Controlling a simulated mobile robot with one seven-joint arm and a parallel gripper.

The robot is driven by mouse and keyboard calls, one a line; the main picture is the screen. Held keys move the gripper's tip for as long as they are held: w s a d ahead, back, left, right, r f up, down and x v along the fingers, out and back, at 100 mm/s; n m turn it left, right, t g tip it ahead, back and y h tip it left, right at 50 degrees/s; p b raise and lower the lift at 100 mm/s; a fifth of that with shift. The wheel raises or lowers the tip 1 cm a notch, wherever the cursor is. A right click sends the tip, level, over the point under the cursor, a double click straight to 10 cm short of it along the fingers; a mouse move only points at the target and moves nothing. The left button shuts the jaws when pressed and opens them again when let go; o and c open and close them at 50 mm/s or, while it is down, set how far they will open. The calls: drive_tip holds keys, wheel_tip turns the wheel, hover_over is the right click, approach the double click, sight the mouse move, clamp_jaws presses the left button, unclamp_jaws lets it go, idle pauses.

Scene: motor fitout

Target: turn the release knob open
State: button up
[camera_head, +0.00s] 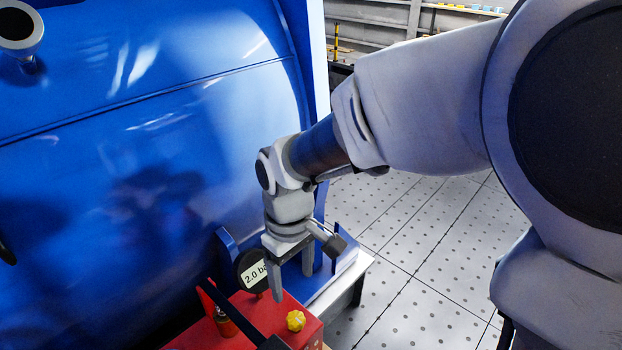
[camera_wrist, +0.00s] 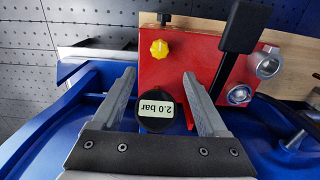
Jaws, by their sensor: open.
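The release knob, a small yellow knob (camera_head: 295,320), sits on top of a red box (camera_head: 312,332) at the lower middle of the head view. In the wrist view the yellow knob (camera_wrist: 159,48) is on the red panel (camera_wrist: 195,58), ahead of the fingertips. My gripper (camera_head: 292,283) points down above the box area, with its fingers apart and nothing between them; the wrist view shows both fingers (camera_wrist: 160,74) spread. A black round gauge reading 2.0 bar (camera_wrist: 157,111) lies in view between the fingers, below them. The knob is apart from the fingers.
A black lever (camera_wrist: 240,35) and silver fittings (camera_wrist: 266,64) stand on the right of the panel in the wrist view. A large blue tank (camera_head: 150,150) fills the left of the head view. The perforated floor (camera_head: 420,240) at right is clear.

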sight(295, 318)
wheel_tip(295, 318, down, 12)
drive_tip(key=shift+f+b, duration=0.2)
drive_tip(key=shift+b, duration=0.7)
clamp_jaws()
